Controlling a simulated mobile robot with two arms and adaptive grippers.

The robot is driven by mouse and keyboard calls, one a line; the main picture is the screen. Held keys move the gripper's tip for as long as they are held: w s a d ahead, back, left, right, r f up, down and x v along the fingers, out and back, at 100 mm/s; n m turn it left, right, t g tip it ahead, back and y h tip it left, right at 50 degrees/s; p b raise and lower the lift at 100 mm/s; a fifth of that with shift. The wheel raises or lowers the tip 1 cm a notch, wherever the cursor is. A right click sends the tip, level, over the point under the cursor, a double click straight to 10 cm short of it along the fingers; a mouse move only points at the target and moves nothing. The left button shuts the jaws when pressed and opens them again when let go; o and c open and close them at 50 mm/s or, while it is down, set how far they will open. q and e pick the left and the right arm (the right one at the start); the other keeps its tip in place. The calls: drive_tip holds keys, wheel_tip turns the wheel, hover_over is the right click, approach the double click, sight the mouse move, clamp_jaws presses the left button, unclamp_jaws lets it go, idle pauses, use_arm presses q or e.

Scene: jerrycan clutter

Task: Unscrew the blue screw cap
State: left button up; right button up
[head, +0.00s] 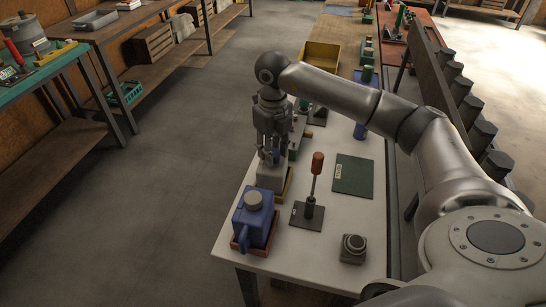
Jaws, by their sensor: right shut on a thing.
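A pale grey jerrycan (271,178) stands on the white bench top, left of its middle. A bit of the blue screw cap (276,155) shows on top of it, between the fingers of my right gripper (269,156). That gripper comes down from above and is shut on the cap; the fingers hide most of it. A blue jerrycan (252,222) with a grey cap (254,199) stands in front, in a red-brown tray (246,249). My left gripper is not in view.
A red-handled tool (315,180) stands upright on a dark plate (307,217) to the right. A green mat (353,175) and a small grey device (353,248) lie on the bench. A yellow bin (321,56) sits farther back. Several bottles stand near my right arm.

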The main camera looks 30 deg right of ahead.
drive_tip(key=shift+n, duration=0.6)
drive_tip(key=shift+n+b, duration=0.35)
drive_tip(key=shift+n, duration=0.65)
drive_tip(key=n, duration=0.3)
drive_tip(key=n+b, duration=0.1)
drive_tip(key=n, duration=0.3)
drive_tip(key=shift+n, duration=0.3)
drive_tip(key=shift+n, duration=0.3)
